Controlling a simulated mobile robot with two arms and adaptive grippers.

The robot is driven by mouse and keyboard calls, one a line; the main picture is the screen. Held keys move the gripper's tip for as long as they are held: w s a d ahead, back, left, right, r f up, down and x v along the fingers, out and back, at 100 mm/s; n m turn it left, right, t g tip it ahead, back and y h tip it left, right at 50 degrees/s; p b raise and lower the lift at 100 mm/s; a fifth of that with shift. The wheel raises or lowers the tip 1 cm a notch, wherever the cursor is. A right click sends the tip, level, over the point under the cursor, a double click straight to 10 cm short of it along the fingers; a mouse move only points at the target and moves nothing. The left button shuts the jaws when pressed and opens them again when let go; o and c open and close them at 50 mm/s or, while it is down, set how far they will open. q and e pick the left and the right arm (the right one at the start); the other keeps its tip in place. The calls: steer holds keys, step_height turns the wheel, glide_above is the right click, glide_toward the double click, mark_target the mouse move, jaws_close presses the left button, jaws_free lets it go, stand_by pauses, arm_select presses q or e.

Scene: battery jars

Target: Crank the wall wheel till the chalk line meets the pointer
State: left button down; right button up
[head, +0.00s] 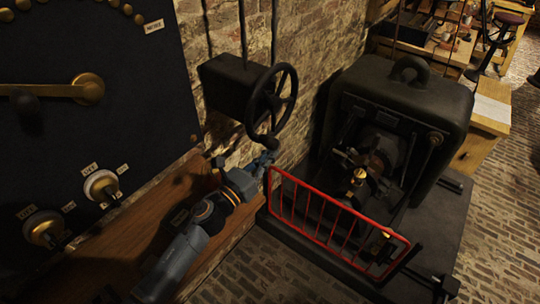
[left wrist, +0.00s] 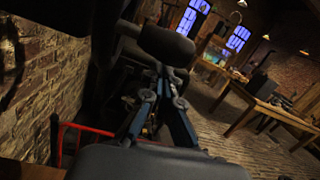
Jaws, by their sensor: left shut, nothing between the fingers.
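The black wall wheel (head: 283,98) is spoked and sits on the right side of a dark box (head: 232,84) on the brick wall. A dark crank knob (head: 262,142) shows at its lower rim. My left gripper (head: 269,157) is shut and empty just below the knob; whether they touch is unclear. In the left wrist view my left gripper's fingers (left wrist: 161,72) come together below a dark rounded bar (left wrist: 165,44), which looks like the knob. I cannot make out a chalk line or a pointer on the wheel. My right gripper is out of view.
A red railing (head: 335,215) stands before a large black machine (head: 405,90) to the right. A black panel (head: 110,60) with brass knobs is at left, above a wooden ledge (head: 85,245). Brick floor (head: 250,270) is open in front.

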arm_select(q)
steer(key=shift+r, duration=0.15)
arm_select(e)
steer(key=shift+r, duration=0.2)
arm_select(q)
steer(key=shift+s+a+r+p, duration=0.2)
steer(key=shift+r+p, duration=0.1)
steer(key=shift+r, duration=0.25)
steer(key=shift+s+a+r+p, duration=0.1)
steer(key=shift+a+r+p, duration=0.15)
steer(key=shift+r, duration=0.3)
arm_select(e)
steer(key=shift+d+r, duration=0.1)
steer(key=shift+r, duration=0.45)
